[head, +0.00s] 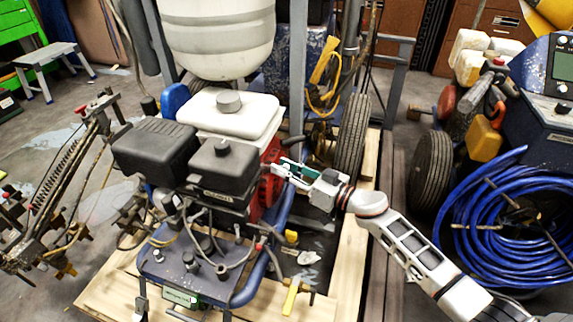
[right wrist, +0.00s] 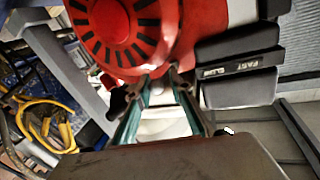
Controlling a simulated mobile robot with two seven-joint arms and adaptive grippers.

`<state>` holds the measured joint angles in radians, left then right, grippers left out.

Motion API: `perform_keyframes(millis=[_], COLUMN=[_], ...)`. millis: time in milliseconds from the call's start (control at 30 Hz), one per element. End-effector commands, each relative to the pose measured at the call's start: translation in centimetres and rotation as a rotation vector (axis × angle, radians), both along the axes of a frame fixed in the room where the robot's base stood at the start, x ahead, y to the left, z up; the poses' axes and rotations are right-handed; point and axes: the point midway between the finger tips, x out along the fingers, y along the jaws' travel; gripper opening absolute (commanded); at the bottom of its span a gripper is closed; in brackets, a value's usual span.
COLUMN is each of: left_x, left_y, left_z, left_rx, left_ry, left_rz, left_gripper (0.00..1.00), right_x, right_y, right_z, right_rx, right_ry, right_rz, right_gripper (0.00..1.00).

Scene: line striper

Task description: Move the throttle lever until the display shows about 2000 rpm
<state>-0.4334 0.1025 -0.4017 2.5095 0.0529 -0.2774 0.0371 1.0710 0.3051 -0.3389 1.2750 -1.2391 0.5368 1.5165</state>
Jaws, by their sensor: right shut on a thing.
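My right gripper (head: 281,168) reaches in from the right to the side of the engine, beside its red recoil housing (head: 270,178). In the right wrist view the fingers (right wrist: 160,78) close in just below the red slotted housing (right wrist: 122,32). They are shut on the throttle lever, which is mostly hidden between the tips. A black plate marked FAST and SLOW (right wrist: 240,66) is to the right of the fingers. A small greenish display (head: 180,297) sits low on the front of the machine; its figures are too small to read. My left gripper is not in view.
A black wheel (head: 351,140) and a grey upright post (head: 298,80) stand close to my right gripper. A second machine with a screen (head: 563,62) and coiled blue hose (head: 475,245) is at the right. A wooden pallet (head: 350,255) lies beneath.

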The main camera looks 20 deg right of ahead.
Motion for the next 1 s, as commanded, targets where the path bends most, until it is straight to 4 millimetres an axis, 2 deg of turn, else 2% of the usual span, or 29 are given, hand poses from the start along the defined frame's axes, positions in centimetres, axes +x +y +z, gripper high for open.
perform_keyframes(millis=[33,333,367,400,433,800,1000], left_x=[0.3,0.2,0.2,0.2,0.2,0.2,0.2], left_y=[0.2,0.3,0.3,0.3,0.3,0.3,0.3], left_z=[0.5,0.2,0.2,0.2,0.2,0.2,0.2], left_rx=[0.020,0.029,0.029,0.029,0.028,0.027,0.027], left_ry=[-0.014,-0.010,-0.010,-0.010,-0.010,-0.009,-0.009], left_rz=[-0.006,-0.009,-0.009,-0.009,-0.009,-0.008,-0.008], left_gripper=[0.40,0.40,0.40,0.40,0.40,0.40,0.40], right_x=[0.5,0.4,0.4,0.4,0.4,0.0,-2.1], right_y=[-0.2,-0.3,-0.3,-0.3,-0.3,-0.3,-1.9], right_z=[1.1,0.6,0.6,0.6,0.6,0.3,0.1], right_rx=[-0.005,-0.009,-0.009,-0.009,-0.008,-0.006,-0.008], right_ry=[-0.016,-0.013,-0.013,-0.013,-0.013,-0.007,-0.006], right_rz=[-0.015,-0.019,-0.019,-0.018,-0.017,-0.013,-0.012], right_gripper=[0.00,0.00,0.26,0.37,0.40,0.40,0.40])
